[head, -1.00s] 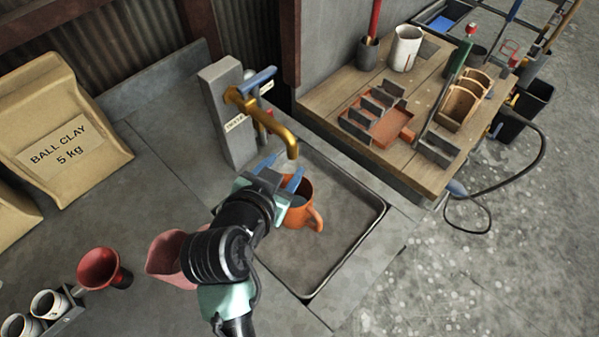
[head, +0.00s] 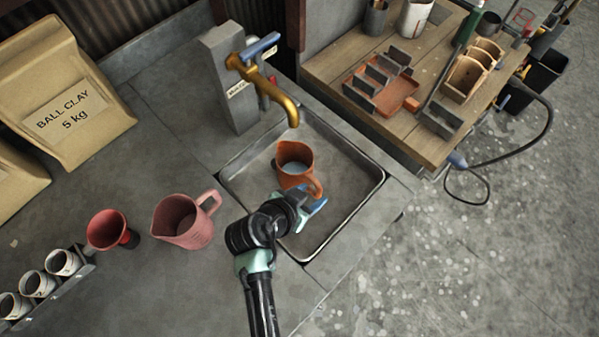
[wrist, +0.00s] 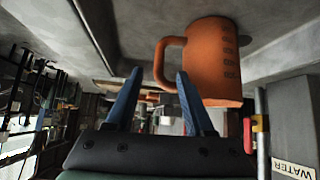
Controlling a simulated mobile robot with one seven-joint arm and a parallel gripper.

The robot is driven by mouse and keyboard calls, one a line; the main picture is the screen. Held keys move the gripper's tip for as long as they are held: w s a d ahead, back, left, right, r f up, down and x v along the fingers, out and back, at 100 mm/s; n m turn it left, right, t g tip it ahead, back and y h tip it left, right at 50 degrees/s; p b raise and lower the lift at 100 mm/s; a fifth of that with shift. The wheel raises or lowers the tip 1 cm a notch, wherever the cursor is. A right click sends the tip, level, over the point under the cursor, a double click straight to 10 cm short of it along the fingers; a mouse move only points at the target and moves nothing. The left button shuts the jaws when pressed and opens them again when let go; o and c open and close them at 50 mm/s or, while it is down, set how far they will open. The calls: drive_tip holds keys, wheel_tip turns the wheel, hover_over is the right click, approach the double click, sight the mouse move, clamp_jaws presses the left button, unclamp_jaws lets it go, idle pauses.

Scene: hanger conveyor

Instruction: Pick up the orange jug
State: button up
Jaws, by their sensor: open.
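The orange jug (head: 295,158) stands upright in the sunken sink basin, below the brass tap, with some pale liquid visible inside. Its handle points toward the lower right in the head view, near my gripper (head: 314,203). In the wrist view, the orange jug (wrist: 211,62) is right of centre, with its handle toward my fingers and dark measuring marks on its side. My gripper (wrist: 155,100) has its two blue fingers apart with nothing held between them. The handle appears just beyond the fingertips; I cannot tell whether they touch.
The brass tap (head: 268,88) overhangs the basin (head: 347,205). A pink jug (head: 183,222) and a red funnel (head: 108,231) stand on the counter at left. A wooden bench (head: 425,130) with tools is at the right. The basin's right side is clear.

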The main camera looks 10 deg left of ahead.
sight(317, 191)
drive_tip(key=shift+p+x, duration=0.35)
drive_tip(key=shift+x, duration=2.1)
drive_tip(key=shift+d, duration=0.1)
drive_tip(key=shift+c, duration=0.2)
clamp_jaws()
drive_tip(key=shift+r, duration=0.15)
